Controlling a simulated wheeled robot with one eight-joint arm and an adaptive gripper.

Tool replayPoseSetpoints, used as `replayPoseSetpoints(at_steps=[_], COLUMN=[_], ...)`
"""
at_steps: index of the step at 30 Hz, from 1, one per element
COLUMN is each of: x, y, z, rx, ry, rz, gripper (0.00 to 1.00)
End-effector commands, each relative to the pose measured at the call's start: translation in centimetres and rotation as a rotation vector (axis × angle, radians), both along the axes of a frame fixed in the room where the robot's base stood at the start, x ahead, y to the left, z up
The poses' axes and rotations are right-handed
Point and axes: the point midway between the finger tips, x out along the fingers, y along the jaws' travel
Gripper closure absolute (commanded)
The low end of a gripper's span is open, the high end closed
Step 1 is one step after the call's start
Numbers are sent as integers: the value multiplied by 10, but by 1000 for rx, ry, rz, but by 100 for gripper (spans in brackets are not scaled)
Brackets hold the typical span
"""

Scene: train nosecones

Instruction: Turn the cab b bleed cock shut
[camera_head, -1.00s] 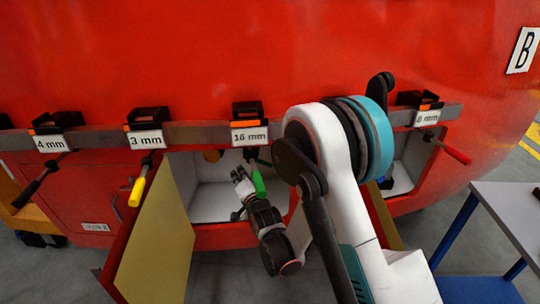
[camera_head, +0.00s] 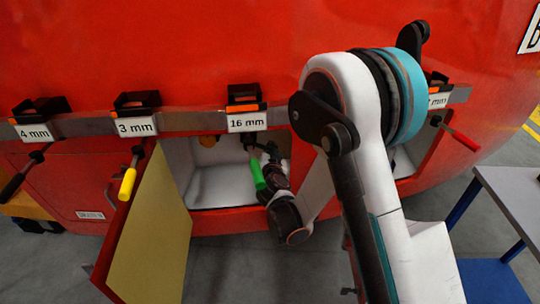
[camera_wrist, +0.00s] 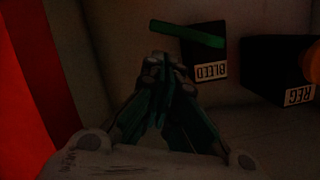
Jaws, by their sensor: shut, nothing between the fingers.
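The block labelled BLEED (camera_wrist: 207,58) shows at the top of the wrist view, its label upside down. A green bar (camera_wrist: 188,34), which looks like its lever, lies nearly crosswise over the block, tilted slightly. My gripper (camera_wrist: 165,68) is shut and empty, its fingertips just short of the block and below the bar in the picture. I cannot tell whether they touch. In the head view my gripper (camera_head: 271,172) reaches into the open white compartment (camera_head: 215,185), partly hidden behind a hanging green-handled tool (camera_head: 257,174).
A block labelled REG (camera_wrist: 283,72) sits right of BLEED. An open door (camera_head: 150,235) stands left of the compartment. Tools hang from a rail, including a yellow-handled one (camera_head: 128,184) and a red-handled one (camera_head: 465,141). A table (camera_head: 515,195) stands at right.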

Motion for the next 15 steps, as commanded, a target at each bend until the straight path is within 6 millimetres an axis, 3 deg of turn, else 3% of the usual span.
replayPoseSetpoints(at_steps=[6, 15], x=[36, 55], y=[2, 4], z=[-10, -13], rx=[0, 0], ry=[0, 0], rz=[-1, 1], gripper=[100, 100])
